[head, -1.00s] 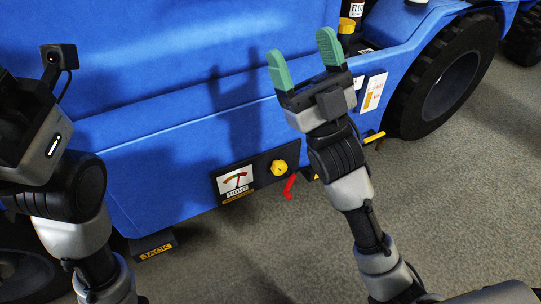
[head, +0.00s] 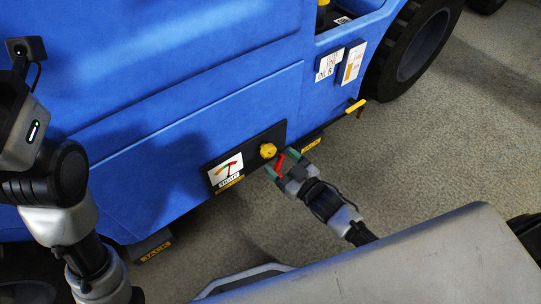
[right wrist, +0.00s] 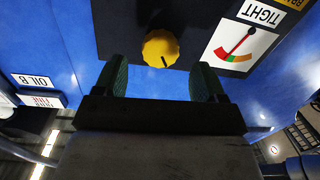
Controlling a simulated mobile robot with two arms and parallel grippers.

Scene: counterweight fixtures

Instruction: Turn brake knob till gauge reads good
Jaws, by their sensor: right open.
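The yellow brake knob (head: 268,151) sits on a black panel on the blue machine's side, beside the gauge (head: 226,169). In the right wrist view, the knob (right wrist: 160,48) shows a dark pointer mark, and the gauge (right wrist: 240,46) appears upside down. Its label reads TIGHT, and its needle points near the red and green bands. My right gripper (right wrist: 160,80) is open and empty; the knob appears between and beyond its green fingers, apart from them. It also shows in the head view (head: 281,163), just below right of the knob. My left gripper's fingers are out of frame.
A yellow handle (head: 356,106) sticks out further right, below two white label plates (head: 350,62). Grey floor lies clear at right.

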